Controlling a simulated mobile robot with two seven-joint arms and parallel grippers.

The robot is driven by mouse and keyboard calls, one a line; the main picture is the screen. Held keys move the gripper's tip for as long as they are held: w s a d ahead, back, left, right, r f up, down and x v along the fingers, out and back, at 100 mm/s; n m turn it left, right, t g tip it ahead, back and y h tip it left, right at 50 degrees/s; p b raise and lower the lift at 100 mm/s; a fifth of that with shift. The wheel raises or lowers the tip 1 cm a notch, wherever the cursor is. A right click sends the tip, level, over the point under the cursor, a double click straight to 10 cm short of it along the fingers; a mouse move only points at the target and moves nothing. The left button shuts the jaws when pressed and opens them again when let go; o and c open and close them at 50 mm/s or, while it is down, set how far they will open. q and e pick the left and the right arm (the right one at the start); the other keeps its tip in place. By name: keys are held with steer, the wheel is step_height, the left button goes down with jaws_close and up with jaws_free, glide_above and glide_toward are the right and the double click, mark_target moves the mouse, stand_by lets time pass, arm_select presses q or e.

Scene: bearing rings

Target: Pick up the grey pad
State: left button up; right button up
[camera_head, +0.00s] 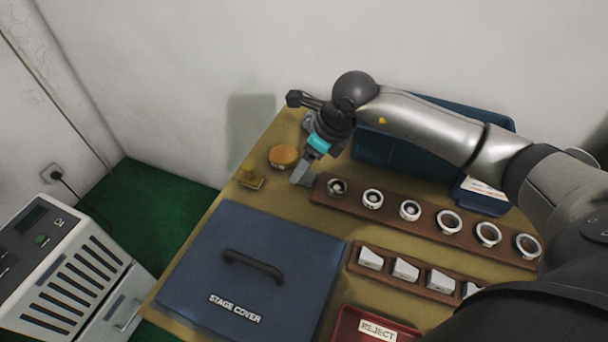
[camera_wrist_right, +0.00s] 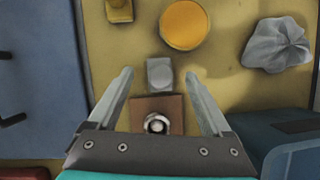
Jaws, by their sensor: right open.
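The grey pad (camera_wrist_right: 160,72) is a small square block lying on the table just beyond the end of the brown ring rack in the right wrist view. My right gripper (camera_wrist_right: 159,75) is open above it, with one finger on each side of the pad and apart from it in the picture. I cannot tell the height left between fingertips and table. In the head view my right gripper (camera_head: 304,176) hangs over the rack's left end, and I cannot clearly separate the pad from the fingers there. My left gripper is not in view.
The ring rack (camera_head: 480,258) holds several rings. An orange disc (camera_wrist_right: 186,25), a brass block (camera_wrist_right: 119,10) and a crumpled grey cloth (camera_wrist_right: 276,46) lie nearby. The blue stage cover (camera_head: 250,300), blue bin (camera_head: 400,156) and red reject tray (camera_head: 345,318) stand around.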

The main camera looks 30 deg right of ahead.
steer(key=shift+b+x, duration=0.35)
steer(key=shift+x, duration=0.95)
jaws_close()
